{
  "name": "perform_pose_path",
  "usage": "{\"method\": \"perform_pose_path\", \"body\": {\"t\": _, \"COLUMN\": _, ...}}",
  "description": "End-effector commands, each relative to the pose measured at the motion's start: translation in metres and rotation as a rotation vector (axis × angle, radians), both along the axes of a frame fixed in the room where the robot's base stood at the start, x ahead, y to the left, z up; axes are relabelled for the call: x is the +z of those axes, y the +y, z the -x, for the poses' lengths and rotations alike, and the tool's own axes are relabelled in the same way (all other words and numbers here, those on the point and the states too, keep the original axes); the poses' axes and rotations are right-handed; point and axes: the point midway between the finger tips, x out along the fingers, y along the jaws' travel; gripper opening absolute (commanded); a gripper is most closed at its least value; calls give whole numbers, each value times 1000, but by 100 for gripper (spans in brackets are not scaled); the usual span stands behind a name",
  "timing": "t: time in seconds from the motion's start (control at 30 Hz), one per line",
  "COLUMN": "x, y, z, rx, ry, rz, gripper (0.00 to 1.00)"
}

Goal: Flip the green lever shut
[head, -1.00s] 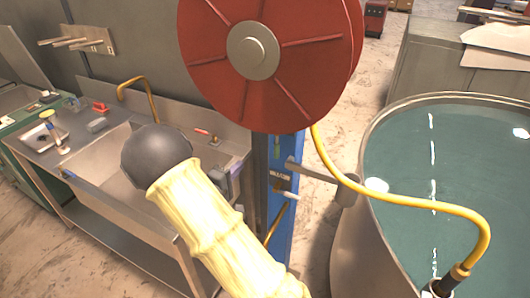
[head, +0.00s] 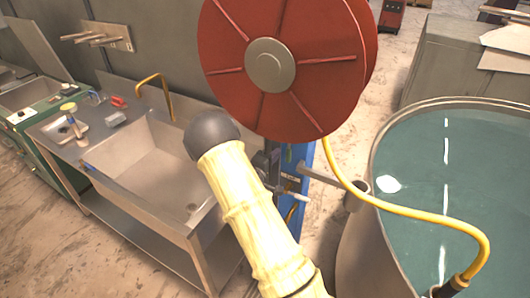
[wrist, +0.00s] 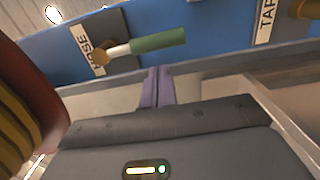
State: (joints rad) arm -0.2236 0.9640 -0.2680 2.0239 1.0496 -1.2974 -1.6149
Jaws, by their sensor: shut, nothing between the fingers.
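The green lever (wrist: 158,41) shows in the wrist view on a blue panel (wrist: 215,45). Its handle points right in the picture from a brass valve (wrist: 99,57) beside a label reading "HOSE" (wrist: 88,45). My gripper (wrist: 158,84) has its purple fingers closed together, empty, just below the lever in the picture. A gap shows between fingertips and lever; I see no contact. In the head view my gripper (head: 268,165) is partly hidden by my arm near the blue post (head: 302,160). I cannot make out the green lever there.
A second brass valve (wrist: 304,9) with a "TAP" label (wrist: 267,16) sits to the right on the panel. A red hose reel (head: 290,65) with yellow hose (head: 400,207) hangs above. A water tank (head: 455,170) stands right, a sink (head: 165,165) left.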

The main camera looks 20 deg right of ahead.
Motion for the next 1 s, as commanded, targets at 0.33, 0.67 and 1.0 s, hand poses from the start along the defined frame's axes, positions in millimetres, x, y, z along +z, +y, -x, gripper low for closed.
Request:
{"method": "perform_pose_path", "body": {"t": 0.33, "x": -1, "y": -8, "z": 8, "rx": 1, "ry": 1, "rz": -1, "gripper": 0}}
{"method": "perform_pose_path", "body": {"t": 0.67, "x": -1, "y": -9, "z": 9, "rx": 1, "ry": 14, "rz": 10, "gripper": 0}}
{"method": "perform_pose_path", "body": {"t": 1.0, "x": -2, "y": -11, "z": 11, "rx": 1, "ry": 52, "rz": 39, "gripper": 0}}
